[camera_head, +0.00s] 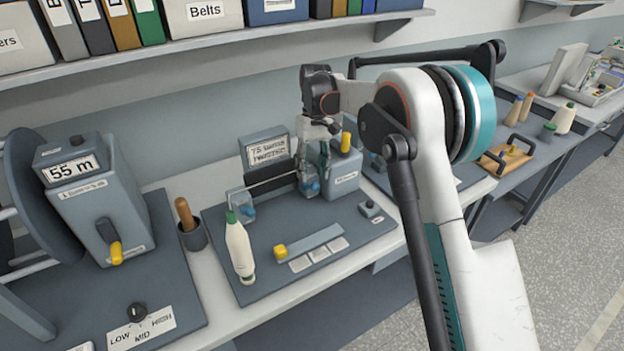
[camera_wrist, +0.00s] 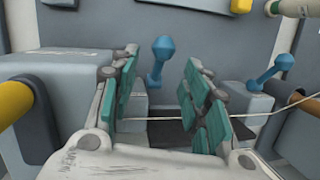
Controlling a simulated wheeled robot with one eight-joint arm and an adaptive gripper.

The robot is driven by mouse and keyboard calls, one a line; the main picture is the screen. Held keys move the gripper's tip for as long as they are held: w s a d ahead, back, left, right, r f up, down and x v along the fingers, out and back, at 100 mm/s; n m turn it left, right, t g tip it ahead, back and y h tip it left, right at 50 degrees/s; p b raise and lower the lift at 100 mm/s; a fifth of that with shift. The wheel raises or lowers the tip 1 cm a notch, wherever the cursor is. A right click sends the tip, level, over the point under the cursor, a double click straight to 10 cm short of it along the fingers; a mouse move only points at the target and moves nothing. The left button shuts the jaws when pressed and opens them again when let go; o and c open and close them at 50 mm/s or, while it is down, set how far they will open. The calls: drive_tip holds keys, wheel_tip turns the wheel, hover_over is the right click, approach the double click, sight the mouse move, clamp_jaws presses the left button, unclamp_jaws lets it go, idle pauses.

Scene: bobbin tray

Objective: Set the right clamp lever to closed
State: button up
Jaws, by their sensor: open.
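The right clamp lever (camera_wrist: 162,60) is a blue, round-ended lever standing roughly upright in the wrist view, seen in the gap between my fingers. My gripper (camera_wrist: 160,88) is open, with a teal-padded finger on each side of that lever; I cannot tell whether either touches it. A second blue lever (camera_wrist: 268,73), on the other clamp, leans to the right outside my fingers. In the head view, my gripper (camera_head: 318,160) points down over the right clamp (camera_head: 309,186), which it partly hides. The left clamp (camera_head: 243,205) stands clear of it.
A grey box with a yellow knob (camera_head: 346,142) stands close to the right of my gripper. A green-capped bottle (camera_head: 240,250) and a yellow-ended slider (camera_head: 281,251) are in front. A display sign (camera_head: 266,149) stands behind. A thin thread (camera_wrist: 250,111) crosses near my fingers.

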drive_tip(key=v, duration=0.8)
drive_tip(key=shift+r, duration=0.2)
drive_tip(key=s+d+r+m+t+b, duration=0.1)
drive_tip(key=s+d+r+t, duration=0.2)
drive_tip(key=s+d+r, duration=0.4)
drive_tip(key=s+d+r+m+t+b, duration=0.1)
drive_tip(key=s+d+r+m+t, duration=0.15)
drive_tip(key=s+d, duration=0.55)
drive_tip(key=s+d+f+t+b, duration=0.1)
drive_tip(key=s+f, duration=0.2)
drive_tip(key=s, duration=0.4)
drive_tip(key=s+d+f+m+t, duration=0.1)
drive_tip(key=s+f, duration=0.3)
drive_tip(key=s, duration=0.4)
drive_tip(key=s+d+f+t+b, duration=0.1)
drive_tip(key=s+d+f+t, duration=0.2)
drive_tip(key=s, duration=0.4)
drive_tip(key=shift+s+d+f+b, duration=0.25)
drive_tip(key=shift+f+b, duration=0.05)
drive_tip(key=shift+f, duration=0.15)
